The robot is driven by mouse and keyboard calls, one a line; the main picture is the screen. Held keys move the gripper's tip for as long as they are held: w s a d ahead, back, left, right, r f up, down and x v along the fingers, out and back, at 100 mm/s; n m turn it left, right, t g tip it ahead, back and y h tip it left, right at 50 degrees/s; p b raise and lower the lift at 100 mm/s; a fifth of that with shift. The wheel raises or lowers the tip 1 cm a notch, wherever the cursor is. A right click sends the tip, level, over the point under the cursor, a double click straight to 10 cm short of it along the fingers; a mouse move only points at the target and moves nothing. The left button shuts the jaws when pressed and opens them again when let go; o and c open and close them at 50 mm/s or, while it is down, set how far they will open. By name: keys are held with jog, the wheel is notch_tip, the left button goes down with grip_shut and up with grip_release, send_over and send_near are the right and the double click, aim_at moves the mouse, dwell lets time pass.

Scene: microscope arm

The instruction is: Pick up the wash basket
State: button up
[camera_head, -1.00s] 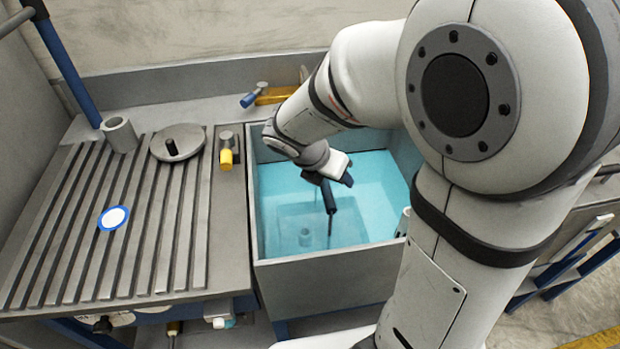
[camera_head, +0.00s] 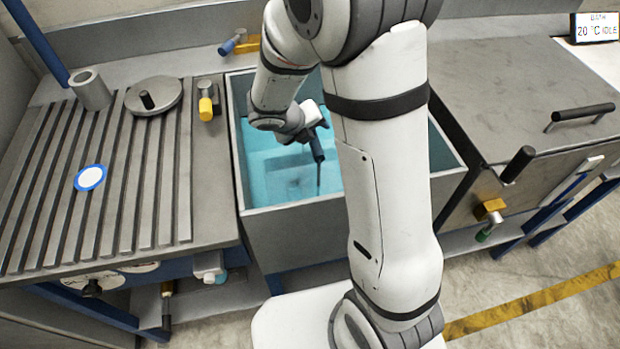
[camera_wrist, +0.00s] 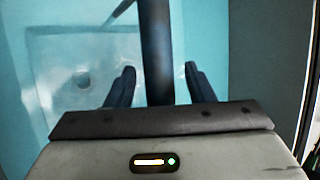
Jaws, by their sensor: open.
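In the head view my gripper (camera_head: 308,132) is down inside the sink, beside an upright dark handle (camera_head: 318,148) with a thin rod below it. In the wrist view my gripper (camera_wrist: 158,74) is open, its two dark fingers either side of the dark handle (camera_wrist: 157,45). Gaps show between the handle and both fingers, so it is not clamped. I take this to be the wash basket's handle. I cannot make out the basket's body under the blue water, and my arm hides part of the sink.
The grey sink (camera_head: 300,208) has raised walls close around my gripper. A ribbed drainboard (camera_head: 120,200) is on the left, with a round lid (camera_head: 165,98) and a grey cup (camera_head: 91,90). A closed metal cover (camera_head: 500,75) with black handles is on the right.

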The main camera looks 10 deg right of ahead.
jog(key=shift+w+d+f, duration=0.1)
jog(key=shift+f, duration=0.1)
jog(key=shift+c, duration=0.4)
grip_shut()
jog(key=shift+r, duration=0.1)
